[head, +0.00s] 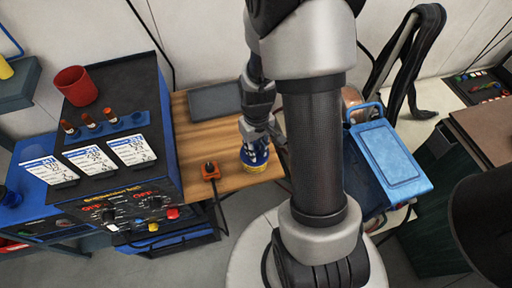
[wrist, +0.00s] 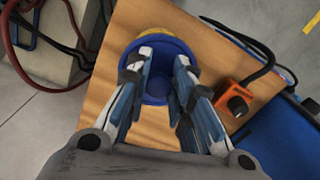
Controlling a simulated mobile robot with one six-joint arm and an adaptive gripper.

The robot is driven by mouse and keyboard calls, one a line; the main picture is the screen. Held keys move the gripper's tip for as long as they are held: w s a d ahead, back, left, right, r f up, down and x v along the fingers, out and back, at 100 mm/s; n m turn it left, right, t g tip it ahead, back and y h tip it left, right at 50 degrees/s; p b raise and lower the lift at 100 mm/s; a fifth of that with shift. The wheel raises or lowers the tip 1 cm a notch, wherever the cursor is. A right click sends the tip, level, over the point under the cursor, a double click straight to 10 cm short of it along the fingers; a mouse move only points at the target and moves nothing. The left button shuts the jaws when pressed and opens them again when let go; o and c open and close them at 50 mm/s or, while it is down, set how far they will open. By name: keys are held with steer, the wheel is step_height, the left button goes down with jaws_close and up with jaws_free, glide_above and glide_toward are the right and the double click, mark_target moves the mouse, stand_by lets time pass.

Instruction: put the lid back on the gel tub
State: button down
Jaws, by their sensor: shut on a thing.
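The gel tub (head: 256,158) stands on the wooden bench top, with a blue and white side and a yellow lower part. In the wrist view, yellow of the tub (wrist: 183,48) shows past a round blue lid (wrist: 160,97). The lid is over the tub's top; whether it is fully seated I cannot tell. My gripper (wrist: 160,72) is shut on the lid, with a finger on either side of its middle. In the head view my gripper (head: 262,128) comes down from above and hides the tub's top.
An orange switch box (head: 210,171) with a black knob and cable sits close beside the tub. A dark flat plate (head: 214,100) lies at the bench's back. A blue control cabinet (head: 125,190) stands left, a blue case (head: 388,160) right.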

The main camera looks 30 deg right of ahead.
steer(key=c, duration=1.3)
jaws_free()
steer(key=shift+c, duration=0.2)
steer(key=o, duration=0.5)
steer(key=shift+r, duration=0.1)
steer(key=shift+r+p, duration=2.9)
steer(key=shift+r, duration=0.55)
steer(key=shift+c, duration=0.5)
